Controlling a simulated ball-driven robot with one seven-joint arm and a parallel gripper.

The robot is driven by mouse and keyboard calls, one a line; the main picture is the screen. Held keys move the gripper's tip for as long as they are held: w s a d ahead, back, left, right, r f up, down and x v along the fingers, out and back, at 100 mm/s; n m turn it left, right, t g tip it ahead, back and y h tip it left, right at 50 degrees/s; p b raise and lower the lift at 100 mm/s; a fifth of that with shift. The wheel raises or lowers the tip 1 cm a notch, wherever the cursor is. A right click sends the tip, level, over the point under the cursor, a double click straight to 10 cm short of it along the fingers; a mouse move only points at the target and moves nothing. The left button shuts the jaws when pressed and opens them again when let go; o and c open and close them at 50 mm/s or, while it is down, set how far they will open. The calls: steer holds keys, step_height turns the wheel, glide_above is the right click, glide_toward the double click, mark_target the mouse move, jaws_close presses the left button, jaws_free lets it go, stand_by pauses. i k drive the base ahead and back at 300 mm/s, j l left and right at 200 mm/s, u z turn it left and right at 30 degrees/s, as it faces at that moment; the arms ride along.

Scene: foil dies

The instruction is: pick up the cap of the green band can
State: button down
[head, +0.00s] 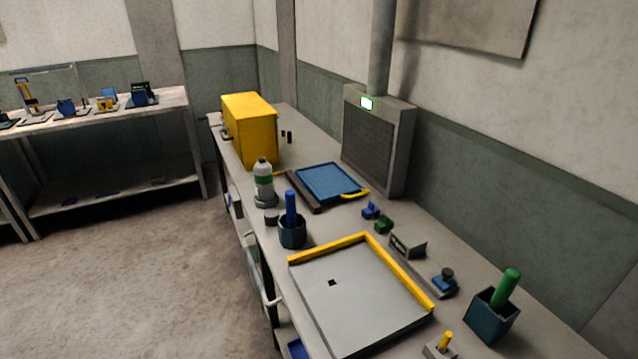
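A pale spray-style can with a green band (263,182) stands upright near the left edge of the long workbench, in front of the yellow cabinet. A light grey, narrower piece that looks like its cap (262,163) sits on top of the can. The can's foot is at a grey round base (265,200). A small dark round piece (271,217) is on the bench just in front of it; I cannot tell what it is. My gripper is not in view.
The yellow cabinet (249,130) stands behind the can. A dark cup with a blue-handled tool (292,232) is close in front. A blue tray (328,182) lies to the right. A grey plate with yellow edges (358,300) fills the near bench. Open floor (140,280) lies left.

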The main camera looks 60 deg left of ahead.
mark_target(271, 215)
steer(key=u, duration=1.9)
